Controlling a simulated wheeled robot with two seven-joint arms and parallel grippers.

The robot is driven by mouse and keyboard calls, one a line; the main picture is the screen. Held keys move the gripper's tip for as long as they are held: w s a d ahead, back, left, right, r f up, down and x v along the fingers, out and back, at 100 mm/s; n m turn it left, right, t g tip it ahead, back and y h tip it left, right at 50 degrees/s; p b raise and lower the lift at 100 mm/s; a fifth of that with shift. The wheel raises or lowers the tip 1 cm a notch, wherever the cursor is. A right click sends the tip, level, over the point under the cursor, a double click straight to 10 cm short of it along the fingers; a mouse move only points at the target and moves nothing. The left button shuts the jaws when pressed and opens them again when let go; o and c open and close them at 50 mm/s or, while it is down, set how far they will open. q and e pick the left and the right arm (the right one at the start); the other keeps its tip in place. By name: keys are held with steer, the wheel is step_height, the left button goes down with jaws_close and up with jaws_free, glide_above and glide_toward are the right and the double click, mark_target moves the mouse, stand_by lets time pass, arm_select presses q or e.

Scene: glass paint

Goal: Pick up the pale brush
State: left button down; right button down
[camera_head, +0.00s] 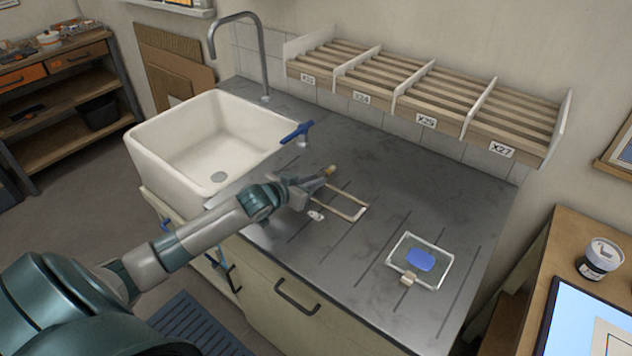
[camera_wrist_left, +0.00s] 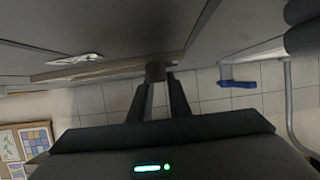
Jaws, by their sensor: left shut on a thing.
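In the left wrist view the fingertips close on a short dark brown piece (camera_wrist_left: 155,72). A pale strip (camera_wrist_left: 100,70) runs just beyond them; I cannot tell whether it is the frame's edge. My right gripper is not in view.
A clear-edged tray (camera_head: 440,279) with a blue patch (camera_head: 420,260) lies to the right, a small wooden block (camera_head: 408,278) at its front edge. A white sink (camera_head: 160,160) and blue-handled tap (camera_head: 297,132) stand left. A slatted rack (camera_head: 425,92) hangs behind.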

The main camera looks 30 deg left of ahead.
arm_select(q)
steer(key=shift+r, duration=0.1)
steer(key=shift+r+b, duration=0.35)
steer(key=shift+r, duration=0.25)
step_height(320, 180, up, 2)
steer(key=shift+r+b, duration=0.25)
steer(key=shift+b, duration=0.3)
steer(key=s+d+r+b, duration=0.2)
steer(key=s+d+r, duration=0.4)
steer(key=d, duration=0.4)
steer(key=shift+r, duration=0.55)
steer(key=shift+w, duration=0.1)
